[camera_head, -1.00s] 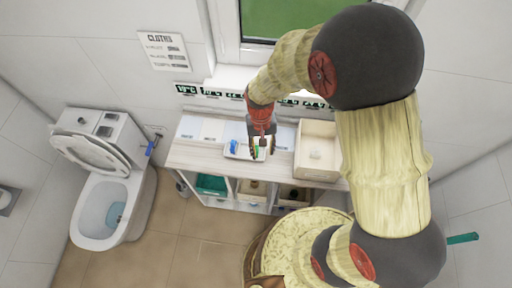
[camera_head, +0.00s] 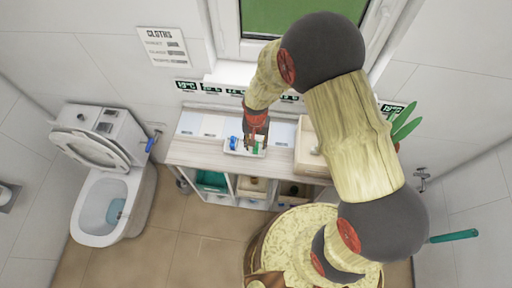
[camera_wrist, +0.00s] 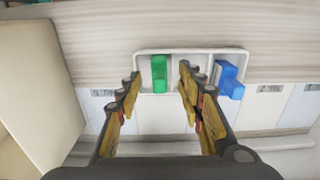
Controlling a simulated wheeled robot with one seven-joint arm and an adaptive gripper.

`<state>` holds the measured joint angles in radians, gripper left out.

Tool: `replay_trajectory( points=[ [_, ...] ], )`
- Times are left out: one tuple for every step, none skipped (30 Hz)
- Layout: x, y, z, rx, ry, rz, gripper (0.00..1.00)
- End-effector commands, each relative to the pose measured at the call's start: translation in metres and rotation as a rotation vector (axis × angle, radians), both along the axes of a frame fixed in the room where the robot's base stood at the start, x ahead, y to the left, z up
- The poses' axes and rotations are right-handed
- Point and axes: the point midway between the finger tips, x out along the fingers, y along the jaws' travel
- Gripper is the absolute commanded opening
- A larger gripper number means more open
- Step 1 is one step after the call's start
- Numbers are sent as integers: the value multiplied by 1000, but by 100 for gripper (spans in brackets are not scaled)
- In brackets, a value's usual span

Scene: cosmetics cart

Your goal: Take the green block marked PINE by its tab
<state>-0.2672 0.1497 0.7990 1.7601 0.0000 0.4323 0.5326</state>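The green block (camera_wrist: 159,72) sits in the left part of a shallow white tray (camera_wrist: 205,54) in the wrist view. Its marking and tab cannot be made out. My gripper (camera_wrist: 159,82) is open, with one finger on each side of the green block's line in the picture and gaps visible on both sides. In the head view my gripper (camera_head: 255,141) points down over the tray (camera_head: 240,153), close to the green block (camera_head: 259,147). Whether the fingers reach down to the block's height is unclear.
A blue block (camera_wrist: 228,80) is in the same tray, right of my right finger; it also shows in the head view (camera_head: 233,142). An open wooden box (camera_head: 307,163) stands to the right on the countertop (camera_head: 200,156). A wall and window are behind.

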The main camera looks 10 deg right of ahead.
Motion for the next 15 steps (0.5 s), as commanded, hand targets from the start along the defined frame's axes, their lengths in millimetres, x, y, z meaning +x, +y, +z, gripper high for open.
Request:
replay_trajectory(
  points=[
    [0, 0, -4, -1, 1, 0, 38],
    [0, 0, -4, -1, 1, 0, 38],
    [0, 0, -5, 0, 1, 0, 38],
    [0, 0, -4, 0, 0, 0, 38],
    [0, 0, -4, 0, 0, 0, 38],
    [0, 0, -4, 0, 0, 0, 38],
    [0, 0, -4, 0, 0, 0, 38],
    [0, 0, -4, 0, 0, 0, 37],
    [0, 0, -4, 0, 0, 0, 34],
    [0, 0, -4, 0, 0, 0, 33],
    [0, 0, -4, 0, 0, 0, 31],
    [0, 0, -4, 0, 0, 0, 29],
    [0, 0, -4, 0, 0, 0, 27],
    [0, 0, -4, 0, 0, 0, 25],
    [0, 0, -4, 0, 0, 0, 23]
  ],
)
